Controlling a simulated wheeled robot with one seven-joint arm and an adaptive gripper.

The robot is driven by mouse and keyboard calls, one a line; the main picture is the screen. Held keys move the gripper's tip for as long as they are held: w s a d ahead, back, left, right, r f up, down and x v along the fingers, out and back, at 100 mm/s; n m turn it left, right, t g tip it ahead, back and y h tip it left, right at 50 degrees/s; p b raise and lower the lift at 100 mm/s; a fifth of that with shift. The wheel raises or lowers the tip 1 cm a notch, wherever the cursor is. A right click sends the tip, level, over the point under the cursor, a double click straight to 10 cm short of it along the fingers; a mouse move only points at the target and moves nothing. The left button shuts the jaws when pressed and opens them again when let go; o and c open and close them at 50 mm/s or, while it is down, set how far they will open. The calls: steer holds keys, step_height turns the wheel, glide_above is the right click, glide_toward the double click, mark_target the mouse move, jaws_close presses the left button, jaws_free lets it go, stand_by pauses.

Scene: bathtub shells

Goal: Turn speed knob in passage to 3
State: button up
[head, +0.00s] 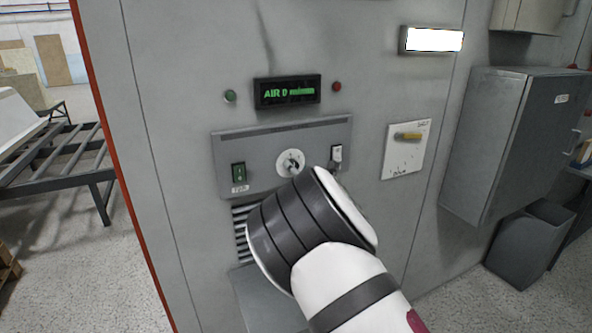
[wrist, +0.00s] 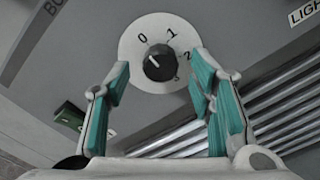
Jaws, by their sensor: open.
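The speed knob (wrist: 158,63) is a small black knob on a round white dial plate (wrist: 135,76) marked 0, 1, 2 and 3. Its pale mark appears to point up and left, toward the 0. The dial also shows on the grey panel in the head view (head: 291,163). My gripper (wrist: 158,66) is open, with one teal-padded finger to the left of the knob and one to the right. The fingers look apart from the knob, though the depth gap is hard to judge. In the head view my wrist hides the fingers.
A green rocker switch (head: 238,172) sits left of the dial and a white light switch (head: 336,153) right of it. A vent grille (head: 241,226) lies below.

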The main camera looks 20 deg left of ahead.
steer(key=shift+x, duration=0.85)
steer(key=c, duration=1.2)
steer(key=shift+o, duration=0.2)
